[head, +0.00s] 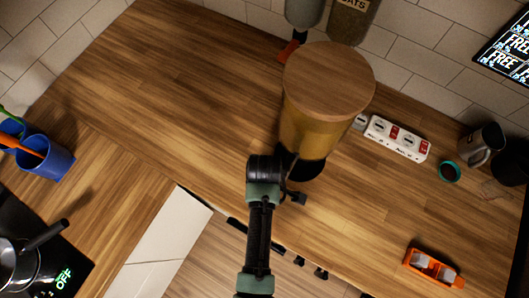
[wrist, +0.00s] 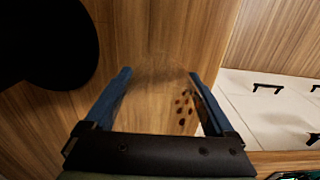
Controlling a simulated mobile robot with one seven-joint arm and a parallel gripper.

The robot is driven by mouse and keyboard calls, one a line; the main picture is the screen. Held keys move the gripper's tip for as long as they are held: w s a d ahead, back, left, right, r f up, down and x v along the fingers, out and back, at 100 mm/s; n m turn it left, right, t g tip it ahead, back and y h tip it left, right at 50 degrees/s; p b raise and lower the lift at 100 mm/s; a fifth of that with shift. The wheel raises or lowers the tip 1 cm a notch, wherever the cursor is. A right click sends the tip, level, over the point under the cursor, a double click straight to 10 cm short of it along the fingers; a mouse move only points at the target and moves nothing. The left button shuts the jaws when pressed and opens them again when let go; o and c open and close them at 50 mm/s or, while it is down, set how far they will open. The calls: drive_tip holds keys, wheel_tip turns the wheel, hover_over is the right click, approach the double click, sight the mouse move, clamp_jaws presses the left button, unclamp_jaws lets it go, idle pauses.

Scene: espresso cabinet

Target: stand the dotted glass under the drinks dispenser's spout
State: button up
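The drinks dispenser (head: 305,120) stands on the wooden counter in the head view, with a round wooden lid, an amber body and a dark base. Its spout cannot be made out. My gripper (head: 296,192) is at the dispenser's near side, with its fingers mostly hidden. In the wrist view, the blue fingers of my gripper (wrist: 160,73) are on both sides of the clear dotted glass (wrist: 160,100) and appear to touch it. Brown dots show on its right side. A round black shape, probably the dispenser's base (wrist: 45,40), is at upper left. The glass cannot be made out in the head view.
A power strip (head: 397,138), grey mug (head: 482,145), teal cup (head: 449,171) and orange object (head: 433,268) are to the right. A blue cup with utensils (head: 46,158) and a pot (head: 12,265) are left. The counter (head: 180,90) left of the dispenser is clear.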

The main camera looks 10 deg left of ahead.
drive_tip(key=shift+o, duration=0.6)
wheel_tip(320, 180, up, 12)
drive_tip(key=shift+b, duration=0.35)
idle(0.4)
